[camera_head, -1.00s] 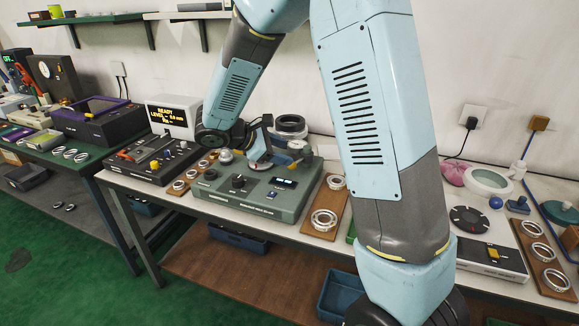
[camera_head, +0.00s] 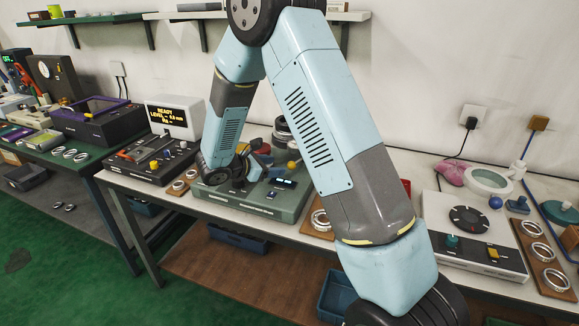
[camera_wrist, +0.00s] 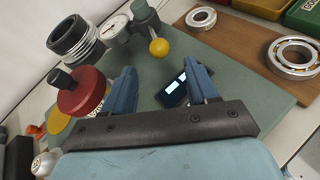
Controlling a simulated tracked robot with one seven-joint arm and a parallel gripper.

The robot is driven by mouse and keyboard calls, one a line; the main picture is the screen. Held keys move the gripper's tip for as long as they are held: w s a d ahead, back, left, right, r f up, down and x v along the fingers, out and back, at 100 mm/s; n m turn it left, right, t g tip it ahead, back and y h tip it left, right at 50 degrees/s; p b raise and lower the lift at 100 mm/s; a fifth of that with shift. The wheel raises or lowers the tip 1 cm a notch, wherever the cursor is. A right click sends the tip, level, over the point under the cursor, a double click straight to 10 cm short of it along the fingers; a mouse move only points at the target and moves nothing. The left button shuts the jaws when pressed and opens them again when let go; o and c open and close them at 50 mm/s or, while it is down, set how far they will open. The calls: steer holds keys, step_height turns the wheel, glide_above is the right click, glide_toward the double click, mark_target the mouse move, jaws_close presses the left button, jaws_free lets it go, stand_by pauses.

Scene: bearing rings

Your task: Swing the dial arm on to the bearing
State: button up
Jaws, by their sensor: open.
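The green tester (camera_head: 250,203) stands on the bench in the head view. In the wrist view, the dial gauge (camera_wrist: 115,28) is beside a green post (camera_wrist: 145,14), with a yellow ball knob (camera_wrist: 159,47) in front. A red disc with a black knob (camera_wrist: 80,93) is to the left; metal shows below it, but I cannot tell whether this is the bearing. My gripper (camera_wrist: 160,72) is open and empty, its blue fingers above the tester. The yellow knob is beyond the fingertips, apart from them. My arm partly hides the tester in the head view.
A black ribbed cylinder (camera_wrist: 75,40) stands behind the red disc. A wooden board (camera_wrist: 240,40) with bearing rings lies right of the tester. A control box with a lit READY display (camera_head: 174,115) is behind left. Another pale tester (camera_head: 470,235) stands at right.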

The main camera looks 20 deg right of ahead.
mark_target(288, 165)
steer(key=x, duration=0.7)
steer(key=shift+d, duration=0.15)
steer(key=shift+c, duration=0.4)
jaws_close()
